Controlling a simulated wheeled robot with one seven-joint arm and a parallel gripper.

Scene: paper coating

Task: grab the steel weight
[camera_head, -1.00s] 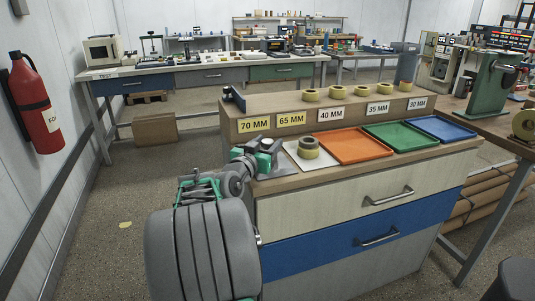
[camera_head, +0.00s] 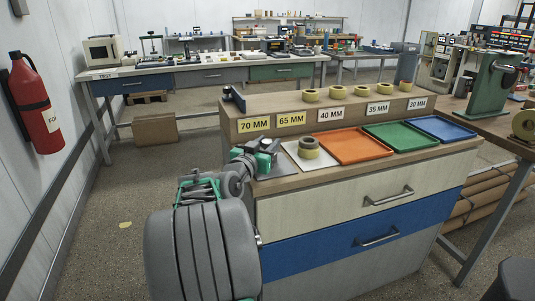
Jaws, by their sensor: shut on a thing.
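My gripper (camera_head: 268,158) is at the left end of the wooden counter top, just left of the white tray. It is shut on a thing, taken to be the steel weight. The weight itself is hidden by the gripper and wrist or too small to make out, so I cannot tell whether it touches the counter.
A white tray (camera_head: 291,147) holds a yellow tape roll (camera_head: 308,148) close to the gripper's right. Orange (camera_head: 355,146), green (camera_head: 402,136) and blue (camera_head: 444,128) trays follow. Behind is a raised ledge (camera_head: 360,101) with size labels and several rolls. Drawers are below.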

